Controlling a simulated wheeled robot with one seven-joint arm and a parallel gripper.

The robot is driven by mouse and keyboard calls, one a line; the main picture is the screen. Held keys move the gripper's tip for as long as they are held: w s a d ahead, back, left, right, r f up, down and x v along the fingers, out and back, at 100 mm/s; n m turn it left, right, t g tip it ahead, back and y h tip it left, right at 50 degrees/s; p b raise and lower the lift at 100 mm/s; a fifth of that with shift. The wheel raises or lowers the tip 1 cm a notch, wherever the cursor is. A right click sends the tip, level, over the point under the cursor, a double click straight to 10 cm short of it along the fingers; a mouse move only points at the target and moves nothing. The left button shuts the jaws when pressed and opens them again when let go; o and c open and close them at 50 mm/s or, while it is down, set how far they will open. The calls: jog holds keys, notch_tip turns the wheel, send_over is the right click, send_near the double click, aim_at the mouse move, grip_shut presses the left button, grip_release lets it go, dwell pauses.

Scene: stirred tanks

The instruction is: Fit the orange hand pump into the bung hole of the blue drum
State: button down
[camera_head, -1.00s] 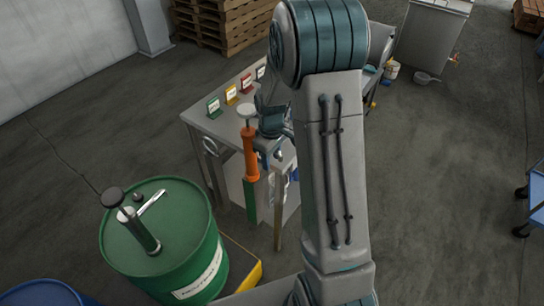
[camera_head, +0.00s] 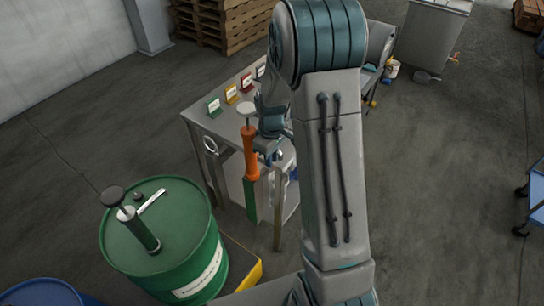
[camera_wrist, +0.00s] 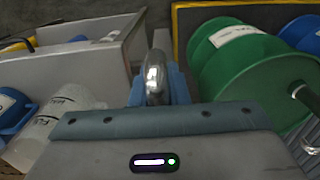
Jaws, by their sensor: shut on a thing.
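The orange hand pump (camera_head: 250,143) hangs roughly upright in my gripper (camera_head: 266,147), with a pale knob on top and a green section below. My gripper is shut on it, beside the workbench. In the wrist view a shiny metal part (camera_wrist: 154,78), seemingly of the pump, stands between my blue fingers (camera_wrist: 172,86). The blue drum (camera_head: 45,293) is cut off at the lower left, and its bung hole is out of view. Part of a blue drum also shows at the right edge of the wrist view (camera_wrist: 304,32). The pump is well apart from it.
A metal workbench (camera_head: 222,118) with small coloured signs is behind the orange pump. Pallets (camera_head: 222,20) stand at the back. Open floor is at right.

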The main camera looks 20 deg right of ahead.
jog(key=shift+r+p, duration=0.85)
jog(key=shift+r, duration=0.75)
jog(key=shift+w+b, duration=0.1)
jog(key=shift+b, duration=0.6)
jog(key=shift+r+b, duration=0.1)
jog(key=shift+b, duration=0.5)
jog(key=shift+r+b, duration=0.45)
jog(key=shift+b, duration=0.3)
jog(key=shift+r, duration=0.45)
notch_tip(320, 180, up, 28)
jog(key=p, duration=1.3)
